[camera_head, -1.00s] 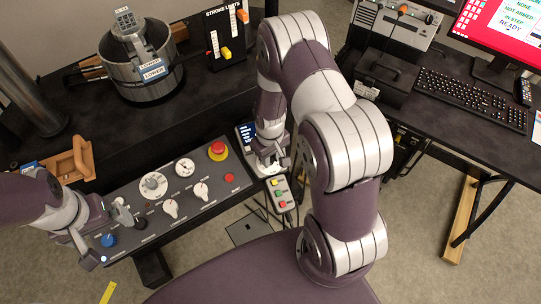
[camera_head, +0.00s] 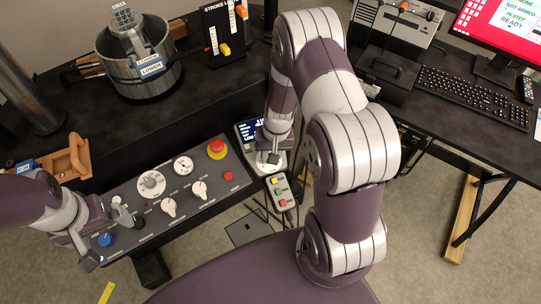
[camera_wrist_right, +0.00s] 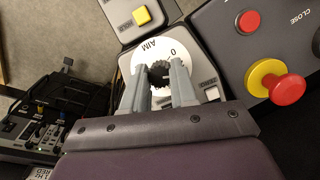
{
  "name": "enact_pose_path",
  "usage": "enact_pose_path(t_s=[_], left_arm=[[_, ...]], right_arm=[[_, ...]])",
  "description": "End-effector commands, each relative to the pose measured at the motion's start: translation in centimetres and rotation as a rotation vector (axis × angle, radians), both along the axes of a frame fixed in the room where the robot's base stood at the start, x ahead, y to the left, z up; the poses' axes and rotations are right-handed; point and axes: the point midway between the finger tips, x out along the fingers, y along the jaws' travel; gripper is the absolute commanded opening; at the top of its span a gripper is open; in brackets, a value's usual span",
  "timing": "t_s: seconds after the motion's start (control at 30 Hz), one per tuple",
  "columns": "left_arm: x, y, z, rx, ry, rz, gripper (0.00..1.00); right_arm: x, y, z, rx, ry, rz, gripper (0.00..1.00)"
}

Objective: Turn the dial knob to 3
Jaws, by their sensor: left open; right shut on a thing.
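The dial knob (camera_wrist_right: 159,70) is black and ridged, on a white disc (camera_wrist_right: 150,50) marked "0" and "AIM" in the right wrist view. My right gripper (camera_wrist_right: 160,78) is shut on it, one finger on each side. In the head view the disc (camera_head: 279,164) shows beside my right gripper (camera_head: 268,158), on a small unit with a lit blue screen (camera_head: 246,131). The knob's pointer and a 3 mark cannot be made out. My left gripper (camera_head: 129,218) is open over the left end of the grey control panel (camera_head: 150,208), near a blue knob (camera_head: 104,240).
A pendant with yellow, green and red buttons (camera_head: 279,191) lies just in front of the dial unit. A red mushroom button (camera_head: 217,146) stands on the panel close to its left. A metal pot (camera_head: 140,80) and a stroke limits board (camera_head: 223,35) stand behind.

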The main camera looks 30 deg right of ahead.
Motion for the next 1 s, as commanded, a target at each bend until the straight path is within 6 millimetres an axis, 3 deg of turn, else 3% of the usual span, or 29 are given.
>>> enact_pose_path(t_s=[0.4, 0.9, 0.93, 1.0], left_arm=[[0.0, 0.0, -1.16, 0.0, 0.0, 0.0, 1.0], [0.0, 0.0, -1.18, 0.0, 0.0, 0.0, 1.0], [0.0, 0.0, -1.18, 0.0, 0.0, 0.0, 1.0], [0.0, 0.0, -1.18, 0.0, 0.0, 0.0, 1.0]], right_arm=[[0.07, -0.12, 0.0, 0.04, 0.0, -0.157, 0.0], [0.11, -0.11, 0.1, 0.045, 0.0, -0.174, 0.0], [0.1, -0.11, 0.1, 0.045, 0.0, -0.174, 0.37], [0.08, -0.1, 0.09, 0.045, 0.0, -0.174, 0.53]])
